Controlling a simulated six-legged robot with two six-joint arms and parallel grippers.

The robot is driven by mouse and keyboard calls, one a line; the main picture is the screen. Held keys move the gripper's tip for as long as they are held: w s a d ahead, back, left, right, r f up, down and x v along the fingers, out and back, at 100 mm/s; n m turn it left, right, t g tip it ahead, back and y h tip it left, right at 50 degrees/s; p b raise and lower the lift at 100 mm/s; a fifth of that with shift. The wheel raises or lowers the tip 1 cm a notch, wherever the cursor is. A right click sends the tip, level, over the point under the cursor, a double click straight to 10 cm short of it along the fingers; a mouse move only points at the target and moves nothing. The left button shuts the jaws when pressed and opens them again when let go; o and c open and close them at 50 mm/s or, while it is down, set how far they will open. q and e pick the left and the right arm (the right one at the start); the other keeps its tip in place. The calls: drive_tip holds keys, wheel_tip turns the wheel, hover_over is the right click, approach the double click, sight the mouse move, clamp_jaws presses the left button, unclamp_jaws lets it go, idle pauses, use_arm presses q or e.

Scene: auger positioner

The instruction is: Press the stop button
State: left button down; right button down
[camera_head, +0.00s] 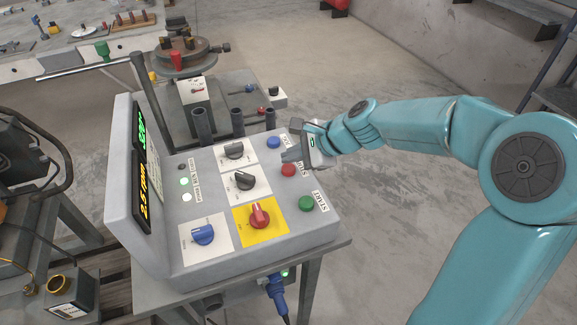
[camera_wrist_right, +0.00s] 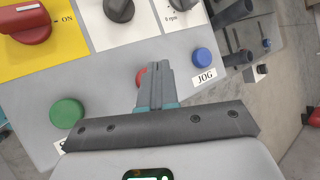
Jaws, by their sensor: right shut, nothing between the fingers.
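The red stop button (camera_head: 289,170) is on the right side of the grey control box, between a green start button (camera_head: 306,203) and a blue jog button (camera_head: 273,142). My right gripper (camera_head: 287,156) is shut and empty, right by the red button on its far side. In the right wrist view the shut fingers (camera_wrist_right: 155,70) partly cover the red button (camera_wrist_right: 141,78), and only its left edge shows. I cannot tell whether the fingertips touch it. My left gripper is not in view.
The control box (camera_head: 250,250) also carries black knobs, a red switch (camera_head: 259,215) on a yellow plate, a blue knob (camera_head: 204,235) and a lit display panel (camera_head: 146,170). A round positioner table (camera_head: 180,57) stands behind. Open floor (camera_head: 370,240) lies to the right.

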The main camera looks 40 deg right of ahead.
sight(292, 169)
drive_tip(key=shift+f, duration=0.1)
idle(0.6)
drive_tip(key=shift+f+b, duration=0.8)
drive_tip(key=shift+f, duration=0.05)
idle(0.6)
drive_tip(key=shift+r+p, duration=0.95)
wheel_tip(292, 169, up, 5)
drive_tip(key=p, duration=0.4)
drive_tip(key=shift+p, duration=0.35)
